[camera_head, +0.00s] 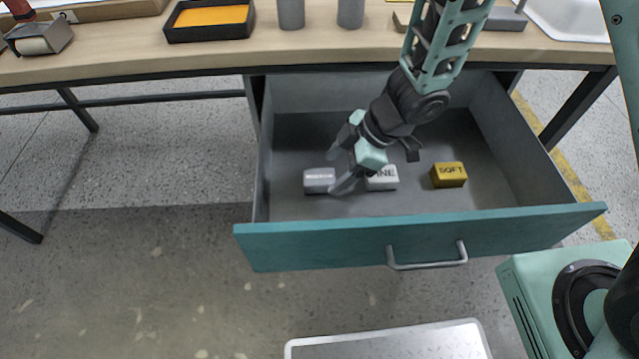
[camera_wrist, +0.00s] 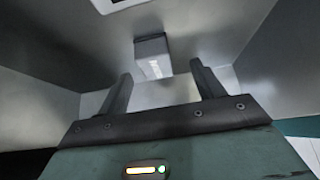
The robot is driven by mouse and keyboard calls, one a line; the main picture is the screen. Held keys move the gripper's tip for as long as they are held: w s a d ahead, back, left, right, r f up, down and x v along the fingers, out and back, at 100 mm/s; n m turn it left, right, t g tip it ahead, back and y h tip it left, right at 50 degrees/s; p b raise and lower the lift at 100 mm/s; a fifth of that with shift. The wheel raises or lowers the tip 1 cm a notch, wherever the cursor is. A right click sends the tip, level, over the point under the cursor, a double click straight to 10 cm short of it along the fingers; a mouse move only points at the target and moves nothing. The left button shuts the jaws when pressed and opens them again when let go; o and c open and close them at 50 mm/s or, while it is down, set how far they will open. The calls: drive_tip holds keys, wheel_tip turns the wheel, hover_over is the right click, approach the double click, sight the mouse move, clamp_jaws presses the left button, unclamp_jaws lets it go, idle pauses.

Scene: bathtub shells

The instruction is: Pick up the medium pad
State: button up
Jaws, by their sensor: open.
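Three small pads lie in the open drawer (camera_head: 420,226). A light grey pad (camera_head: 319,181) is at the left; its label is too small to read surely, but it looks like the medium pad. A whitish pad (camera_head: 383,179), lettered "…INE", is in the middle, partly covered by my gripper. A yellow pad (camera_head: 448,175) marked "SOFT" is at the right. My gripper (camera_head: 338,168) is open, low in the drawer, close beside the left pad's right side. In the wrist view, a grey pad (camera_wrist: 153,57) lies just beyond and between the open fingertips; its label is unreadable.
The drawer's side walls and its teal front with a handle (camera_head: 427,262) surround the pads. Above is a wooden worktop (camera_head: 330,46) with a black tray (camera_head: 208,34) and two grey cups (camera_head: 291,13). A pale panel (camera_head: 390,344) is at the bottom.

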sight(319, 176)
drive_tip(key=x, duration=0.1)
drive_tip(key=b+x, duration=0.1)
drive_tip(key=x, duration=0.1)
drive_tip(key=b+x, duration=0.1)
drive_tip(key=x, duration=0.1)
drive_tip(key=shift+w+a+r, duration=0.1)
drive_tip(key=shift+w+a, duration=0.25)
drive_tip(key=shift+a, duration=0.05)
drive_tip(key=c, duration=1.2)
drive_tip(key=shift+o, duration=0.2)
drive_tip(key=shift+r, duration=0.15)
wheel_tip(319, 176, up, 10)
drive_tip(key=p, duration=0.5)
